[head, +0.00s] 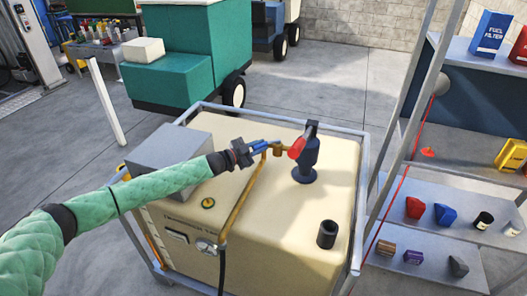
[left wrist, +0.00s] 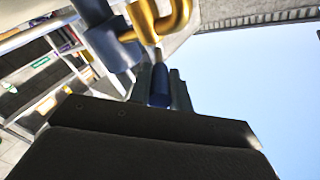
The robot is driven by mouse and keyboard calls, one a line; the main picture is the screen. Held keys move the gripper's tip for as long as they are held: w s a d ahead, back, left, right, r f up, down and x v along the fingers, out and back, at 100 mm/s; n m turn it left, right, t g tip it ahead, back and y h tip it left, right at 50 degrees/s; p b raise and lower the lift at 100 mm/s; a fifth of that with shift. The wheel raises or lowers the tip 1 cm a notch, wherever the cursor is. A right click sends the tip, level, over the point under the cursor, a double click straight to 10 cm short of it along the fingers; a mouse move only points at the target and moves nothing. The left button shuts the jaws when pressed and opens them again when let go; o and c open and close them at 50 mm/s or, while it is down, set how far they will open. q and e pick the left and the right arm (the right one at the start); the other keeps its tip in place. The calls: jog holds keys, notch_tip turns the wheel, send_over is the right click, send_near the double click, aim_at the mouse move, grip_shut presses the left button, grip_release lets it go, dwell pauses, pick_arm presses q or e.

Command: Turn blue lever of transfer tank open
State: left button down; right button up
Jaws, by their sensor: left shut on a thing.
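The transfer tank (head: 285,235) is a beige box inside a grey frame. A brass pipe (head: 242,203) rises from its front and bends near the top toward a dark blue pump (head: 307,162) with a red part. The blue lever (head: 259,145) sits beside the brass bend. My left gripper (head: 248,150) reaches in from the left above the tank and is shut on the lever. In the left wrist view, the blue lever (left wrist: 158,86) shows between the dark fingers (left wrist: 172,92), with the brass bend (left wrist: 158,18) just beyond. My right gripper is not seen.
A grey box (head: 170,155) stands on the tank's left side. A dark cylinder (head: 327,234) stands on its right. A shelf (head: 430,225) with several small coloured items is on the right, behind a grey post. A teal machine (head: 190,60) stands behind.

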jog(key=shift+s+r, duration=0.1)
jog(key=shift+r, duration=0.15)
pick_arm(q)
jog(key=c, duration=1.3)
grip_release()
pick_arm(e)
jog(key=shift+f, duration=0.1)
